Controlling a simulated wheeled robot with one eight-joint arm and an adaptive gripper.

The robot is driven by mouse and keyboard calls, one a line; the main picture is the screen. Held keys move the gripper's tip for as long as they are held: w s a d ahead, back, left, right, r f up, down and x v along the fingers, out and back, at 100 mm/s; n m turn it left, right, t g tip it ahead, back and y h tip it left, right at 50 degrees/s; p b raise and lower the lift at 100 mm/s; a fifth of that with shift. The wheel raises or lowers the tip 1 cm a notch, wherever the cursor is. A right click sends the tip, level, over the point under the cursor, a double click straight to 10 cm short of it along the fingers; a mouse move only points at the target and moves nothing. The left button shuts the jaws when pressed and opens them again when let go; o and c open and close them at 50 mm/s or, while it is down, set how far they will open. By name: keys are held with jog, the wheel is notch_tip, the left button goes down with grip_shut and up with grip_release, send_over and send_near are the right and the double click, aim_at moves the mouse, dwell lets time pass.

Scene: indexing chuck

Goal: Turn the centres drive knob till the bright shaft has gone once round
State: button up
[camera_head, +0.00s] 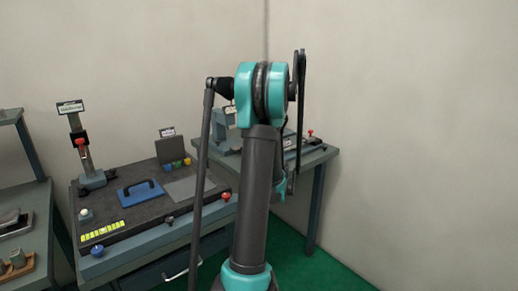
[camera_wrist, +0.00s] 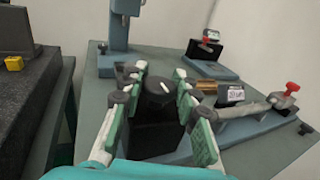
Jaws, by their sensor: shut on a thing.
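In the wrist view, a dark round knob (camera_wrist: 157,96) with a white mark on top sits on a black block. My gripper (camera_wrist: 160,78) has its green-padded fingers on either side of this knob and is shut on it. To its right are a brass-coloured piece (camera_wrist: 205,87), a small label plate whose text I cannot read, and a grey shaft-like bar (camera_wrist: 243,110) on a blue-grey base.
A red-topped clamp (camera_wrist: 290,91) stands at the right end of the base. A grey upright (camera_wrist: 120,30) and a small stand with a red part (camera_wrist: 210,38) are behind. In the head view, a dark granite plate (camera_head: 130,212) lies on the left bench.

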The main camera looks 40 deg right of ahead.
jog(key=n+y, duration=0.2)
jog(key=y, duration=0.2)
jog(key=n+y, duration=0.3)
jog(key=y, duration=0.1)
jog(key=shift+d+n+t+y, duration=0.2)
jog(key=shift+n+t+y, duration=0.1)
jog(key=shift+y, duration=0.1)
jog(key=n+g+y, duration=0.2)
jog(key=n+y, duration=0.1)
jog(key=y, duration=0.1)
jog(key=n+g+y, duration=0.2)
jog(key=n+y, duration=0.1)
jog(key=y, duration=0.1)
jog(key=shift+a, duration=0.1)
jog(key=shift+y, duration=0.4)
jog(key=o, duration=1.1)
jog(key=shift+a, duration=0.1)
jog(key=shift+o, duration=0.2)
jog(key=v, duration=1.2)
jog(key=shift+w+r, duration=0.1)
jog(key=shift+w, duration=0.05)
